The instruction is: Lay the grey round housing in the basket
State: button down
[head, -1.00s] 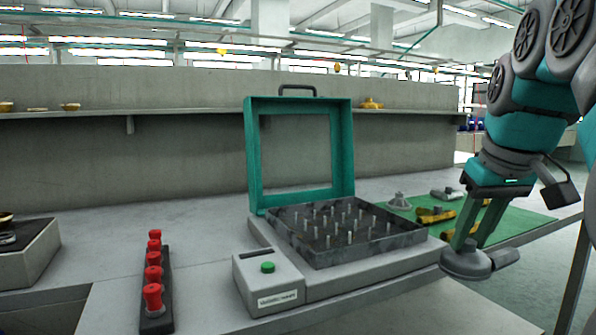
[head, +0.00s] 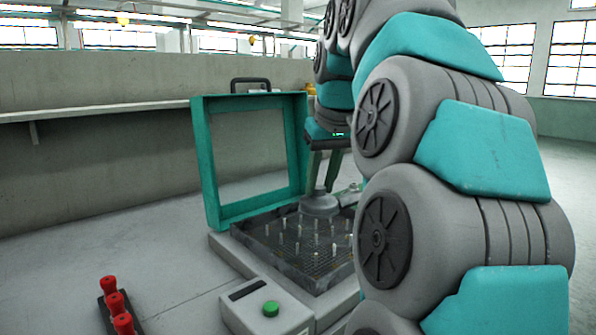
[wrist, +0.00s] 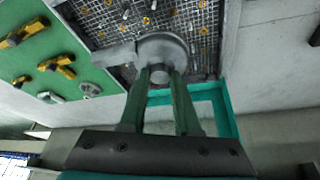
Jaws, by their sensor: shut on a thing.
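The grey round housing (head: 319,206) is a disc with a short side arm, and it hangs from my gripper (head: 326,186). In the wrist view the two green fingers of my gripper (wrist: 160,82) are shut on the hub of the housing (wrist: 163,47). The basket (head: 262,235) is a dark mesh tray with several upright pegs, and it lies below a raised teal-framed lid. The housing is over the rear part of the basket in the head view. Whether it touches the pegs cannot be told. My arm hides the right side of the basket.
The teal lid (head: 210,160) stands open behind the basket. A grey control box with a green button (head: 271,308) is in front. Red-topped parts (head: 115,303) stand at the lower left. A green mat (wrist: 60,75) with yellow-handled parts lies beside the basket.

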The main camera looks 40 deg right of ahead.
jog(key=shift+w+f, duration=0.15)
jog(key=shift+w, duration=0.2)
jog(key=shift+f+b, duration=1.15)
jog(key=shift+f, duration=0.45)
jog(key=shift+s+f, duration=0.1)
jog(key=shift+f, duration=0.15)
jog(key=shift+f+b, duration=0.75)
jog(key=shift+f, duration=0.3)
jog(key=shift+f+b, duration=0.45)
jog(key=shift+f, duration=0.3)
jog(key=c, duration=0.5)
grip_release()
jog(key=shift+c, duration=0.2)
